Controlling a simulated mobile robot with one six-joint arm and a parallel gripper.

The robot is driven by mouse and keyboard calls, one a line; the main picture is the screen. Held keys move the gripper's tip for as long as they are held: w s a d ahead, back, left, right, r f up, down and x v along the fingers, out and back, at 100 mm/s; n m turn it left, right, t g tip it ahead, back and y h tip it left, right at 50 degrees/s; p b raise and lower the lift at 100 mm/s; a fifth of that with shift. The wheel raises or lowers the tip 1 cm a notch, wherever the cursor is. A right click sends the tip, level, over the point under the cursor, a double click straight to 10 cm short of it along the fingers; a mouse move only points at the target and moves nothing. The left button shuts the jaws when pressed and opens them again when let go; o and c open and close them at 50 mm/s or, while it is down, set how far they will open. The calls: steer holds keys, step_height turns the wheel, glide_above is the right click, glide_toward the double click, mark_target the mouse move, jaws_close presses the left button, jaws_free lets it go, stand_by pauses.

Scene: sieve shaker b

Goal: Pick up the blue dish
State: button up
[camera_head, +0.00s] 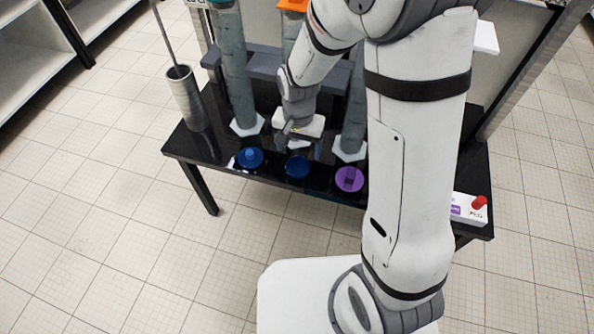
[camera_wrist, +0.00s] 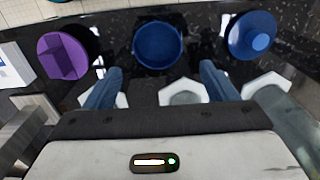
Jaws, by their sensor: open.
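The blue dish (camera_head: 297,167) is round and open and sits near the front edge of the black table, in the middle of a row of three round pieces. In the wrist view the dish (camera_wrist: 158,46) lies at the upper middle, just ahead of and centred between my fingertips. My gripper (camera_wrist: 161,72) is open and empty, with its two blue-grey fingers spread apart and not visibly touching the dish. In the head view my gripper (camera_head: 303,130) is behind the dish, and its fingers are hard to make out.
A blue knobbed piece (camera_head: 250,157) is left of the dish and a purple piece (camera_head: 349,179) right of it. Columns on white hexagonal bases (camera_head: 247,125) stand behind. A grey cylinder (camera_head: 187,101) holding a rod is at left; a box with a red button (camera_head: 479,203) is at right.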

mark_target(299, 168)
step_height(299, 168, down, 6)
steer(key=shift+s+d+f+b, duration=0.1)
steer(key=shift+s+f+b, duration=0.05)
steer(key=shift+b, duration=1.05)
steer(key=shift+c, duration=0.2)
steer(key=c, duration=1)
